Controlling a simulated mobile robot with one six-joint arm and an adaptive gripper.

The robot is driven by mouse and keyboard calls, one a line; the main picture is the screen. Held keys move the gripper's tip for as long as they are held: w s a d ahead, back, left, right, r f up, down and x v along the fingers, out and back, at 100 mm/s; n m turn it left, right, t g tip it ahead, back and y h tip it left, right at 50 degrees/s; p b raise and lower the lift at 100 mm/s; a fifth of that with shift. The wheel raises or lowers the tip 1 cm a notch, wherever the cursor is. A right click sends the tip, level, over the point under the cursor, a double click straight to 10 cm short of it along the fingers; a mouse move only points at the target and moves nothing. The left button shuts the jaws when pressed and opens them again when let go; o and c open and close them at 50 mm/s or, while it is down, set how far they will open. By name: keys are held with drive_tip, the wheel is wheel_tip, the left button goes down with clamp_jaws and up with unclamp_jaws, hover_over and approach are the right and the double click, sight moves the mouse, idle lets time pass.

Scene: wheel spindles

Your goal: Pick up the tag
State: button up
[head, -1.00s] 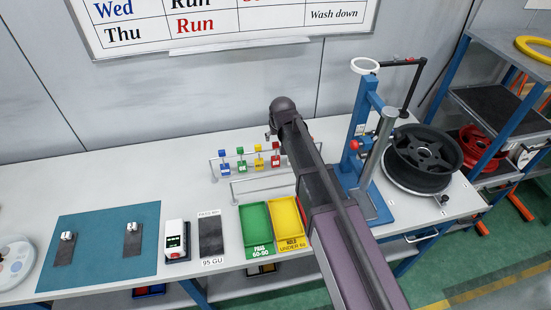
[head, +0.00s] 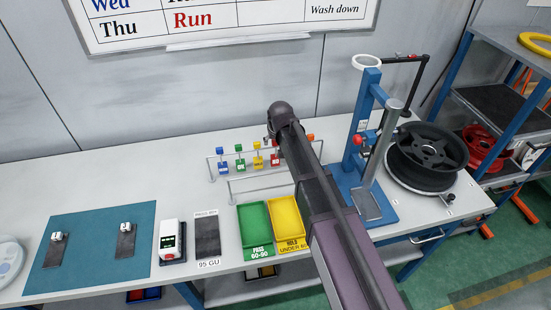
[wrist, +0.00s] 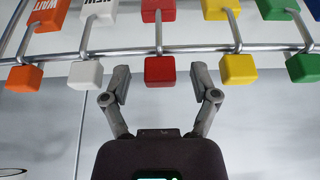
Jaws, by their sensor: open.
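Several coloured tags hang in a row on a metal rack. The head view shows a blue tag (head: 223,168), a green tag (head: 240,163), a yellow tag (head: 258,160) and a red tag (head: 275,159). My arm partly covers the row's right end. In the wrist view, my gripper (wrist: 162,88) is open and empty, its two fingers apart. The red block (wrist: 159,69) lies just beyond the gap between them, the white block (wrist: 86,74) and yellow block (wrist: 238,69) to either side. The task's tag colour is not named.
The rack rail (wrist: 120,53) runs across the wrist view. A green tray (head: 255,228) and a yellow tray (head: 286,222) lie in front of the rack. A blue stand (head: 359,140) and a black wheel (head: 430,155) stand at right. Table behind the teal mat (head: 90,270) is clear.

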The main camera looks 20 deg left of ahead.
idle(0.5)
drive_tip(key=c, duration=1)
drive_tip(key=shift+c, duration=0.2)
drive_tip(key=shift+r, duration=0.15)
drive_tip(key=shift+r+p, duration=0.65)
drive_tip(key=shift+p, duration=0.15)
drive_tip(key=s+d, duration=0.2)
drive_tip(key=s, duration=0.2)
wheel_tip(320, 180, up, 14)
drive_tip(key=p, duration=1.3)
drive_tip(key=shift+w+f, duration=0.25)
drive_tip(key=shift+w, duration=0.05)
drive_tip(key=shift+f, duration=0.1)
